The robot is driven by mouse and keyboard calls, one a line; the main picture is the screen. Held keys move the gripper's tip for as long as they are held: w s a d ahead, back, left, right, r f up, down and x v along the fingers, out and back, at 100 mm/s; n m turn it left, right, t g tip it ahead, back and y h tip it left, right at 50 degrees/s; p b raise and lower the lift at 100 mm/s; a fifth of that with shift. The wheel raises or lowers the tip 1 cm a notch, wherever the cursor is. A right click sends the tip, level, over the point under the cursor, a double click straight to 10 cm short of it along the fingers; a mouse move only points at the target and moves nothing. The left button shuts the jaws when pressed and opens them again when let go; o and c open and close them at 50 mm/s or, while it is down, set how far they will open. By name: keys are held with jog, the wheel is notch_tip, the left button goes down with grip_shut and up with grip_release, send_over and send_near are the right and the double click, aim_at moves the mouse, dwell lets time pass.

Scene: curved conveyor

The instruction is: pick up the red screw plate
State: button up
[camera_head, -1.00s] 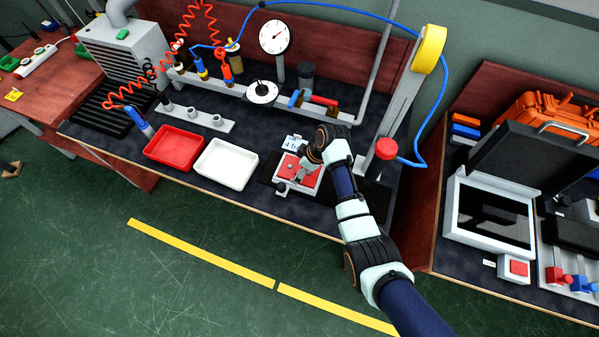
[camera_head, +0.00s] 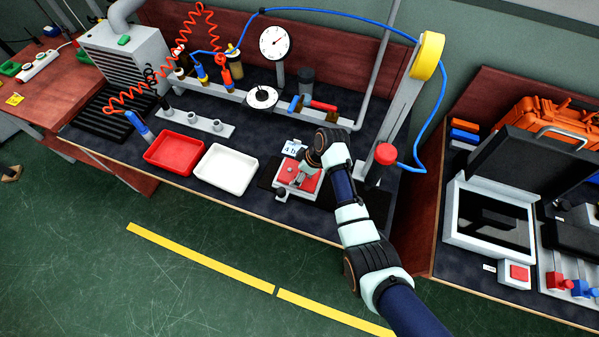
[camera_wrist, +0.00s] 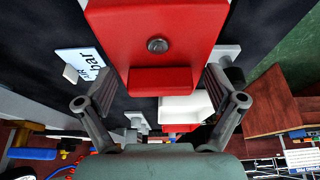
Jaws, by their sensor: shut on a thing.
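The red screw plate (camera_wrist: 150,25) fills the top middle of the wrist view, with a round screw head on its face and a raised red block at its near edge. In the head view the red plate (camera_head: 312,183) shows in part above a pale fixture on the bench, partly hidden by my gripper (camera_head: 301,178). Whether the plate is clear of the fixture cannot be told.
A white tray (camera_head: 225,169) and a red tray (camera_head: 174,152) lie left of my gripper. A dial gauge stand (camera_head: 274,43) and a rail with tools stand behind. The bench's front edge is near.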

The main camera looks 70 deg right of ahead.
notch_tip(320, 180, up, 19)
jog(key=p, duration=0.4)
